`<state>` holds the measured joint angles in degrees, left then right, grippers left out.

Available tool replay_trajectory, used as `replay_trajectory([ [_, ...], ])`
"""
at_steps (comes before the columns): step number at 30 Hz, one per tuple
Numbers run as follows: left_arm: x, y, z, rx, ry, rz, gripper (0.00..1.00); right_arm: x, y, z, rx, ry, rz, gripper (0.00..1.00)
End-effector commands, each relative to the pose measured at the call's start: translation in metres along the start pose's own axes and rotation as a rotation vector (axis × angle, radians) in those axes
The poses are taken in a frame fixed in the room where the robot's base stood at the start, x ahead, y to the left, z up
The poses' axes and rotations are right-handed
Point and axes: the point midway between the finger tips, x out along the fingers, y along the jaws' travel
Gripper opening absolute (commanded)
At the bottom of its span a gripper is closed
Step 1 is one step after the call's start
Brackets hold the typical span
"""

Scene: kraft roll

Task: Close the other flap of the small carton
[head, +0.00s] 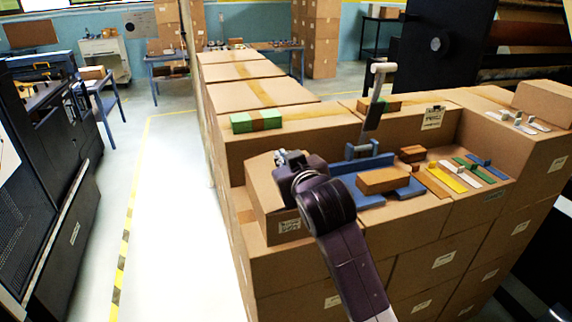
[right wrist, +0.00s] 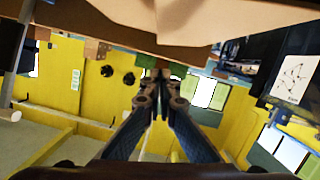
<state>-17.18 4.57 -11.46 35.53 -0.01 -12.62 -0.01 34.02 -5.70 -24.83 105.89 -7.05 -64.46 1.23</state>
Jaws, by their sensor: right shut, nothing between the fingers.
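The small carton (head: 262,196) stands at the near left of the stacked boxes, with a white label low on its front. My right gripper (head: 287,158) is over its top right side, shut and empty. My arm hides much of the carton's top, so I cannot tell how each flap lies. In the right wrist view, the shut fingertips (right wrist: 160,75) point at a cardboard edge. A pale cardboard flap (right wrist: 225,22) hangs across the top of that view, just above the fingertips. I cannot tell whether they touch. My left gripper does not show.
A blue holder (head: 345,183) and a brown block (head: 383,180) lie right of the carton. Several coloured flat pieces, one yellow (head: 446,176), lie further right. A green and brown box (head: 256,121) sits on the big cartons behind. The floor at left (head: 165,220) is clear.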

Motion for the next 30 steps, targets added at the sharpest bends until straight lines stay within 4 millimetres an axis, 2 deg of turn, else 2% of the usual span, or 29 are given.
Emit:
replay_trajectory([
  [3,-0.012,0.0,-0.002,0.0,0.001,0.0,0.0,0.005,0.001,0.017,0.001,-0.006,0.0,0.0],
  [9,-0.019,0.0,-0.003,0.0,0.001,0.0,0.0,0.009,0.001,0.035,0.001,-0.002,0.0,0.0],
  [22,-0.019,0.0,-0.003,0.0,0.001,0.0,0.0,0.011,0.0,0.04,0.005,0.0,-0.001,0.0],
  [30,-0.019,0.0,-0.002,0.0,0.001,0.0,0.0,0.013,0.002,0.049,0.125,0.001,-0.031,0.0],
])
